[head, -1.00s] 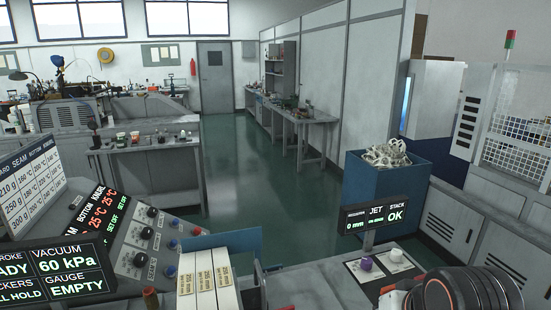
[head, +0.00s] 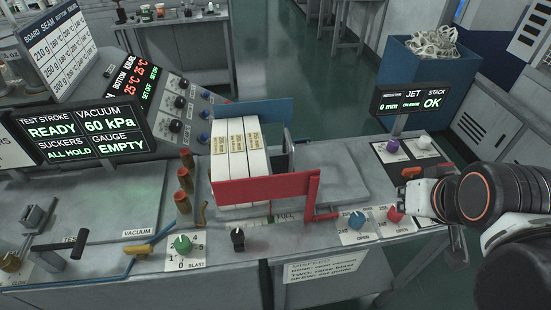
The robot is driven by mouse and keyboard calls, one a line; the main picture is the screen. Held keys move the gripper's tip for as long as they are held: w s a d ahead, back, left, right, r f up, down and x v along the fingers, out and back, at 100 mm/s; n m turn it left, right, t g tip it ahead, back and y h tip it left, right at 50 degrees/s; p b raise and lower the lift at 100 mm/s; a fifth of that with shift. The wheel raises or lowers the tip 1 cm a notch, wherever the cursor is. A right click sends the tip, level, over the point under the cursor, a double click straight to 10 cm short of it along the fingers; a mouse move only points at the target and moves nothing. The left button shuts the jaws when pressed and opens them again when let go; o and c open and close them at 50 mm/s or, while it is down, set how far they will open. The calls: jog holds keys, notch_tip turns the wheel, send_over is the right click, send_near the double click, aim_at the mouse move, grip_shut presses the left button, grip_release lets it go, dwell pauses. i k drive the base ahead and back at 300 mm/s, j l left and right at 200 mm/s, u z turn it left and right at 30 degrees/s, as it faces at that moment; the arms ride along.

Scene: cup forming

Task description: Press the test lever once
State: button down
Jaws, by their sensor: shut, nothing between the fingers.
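The test lever (head: 63,246) is a dark T-shaped handle on the grey machine top at the lower left of the head view, beside a label that appears to read TEST. A display (head: 82,132) behind it reads test stroke READY, vacuum 60 kPa, suckers ALL HOLD and gauge EMPTY. My gripper (head: 408,184) is at the right, far from the lever, above the right end of the panel. It is shut and empty; its fingertips show only small, with an orange part near them.
White board stacks (head: 240,160) stand behind a red guard (head: 265,188) between lever and gripper. Brown posts (head: 184,180), a green knob (head: 182,245), a black knob (head: 238,238), a blue knob (head: 357,220) and a red knob (head: 396,213) line the panel. A jet display (head: 411,99) stands behind.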

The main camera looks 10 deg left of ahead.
aim_at(78, 246)
jog(key=u, duration=2.35)
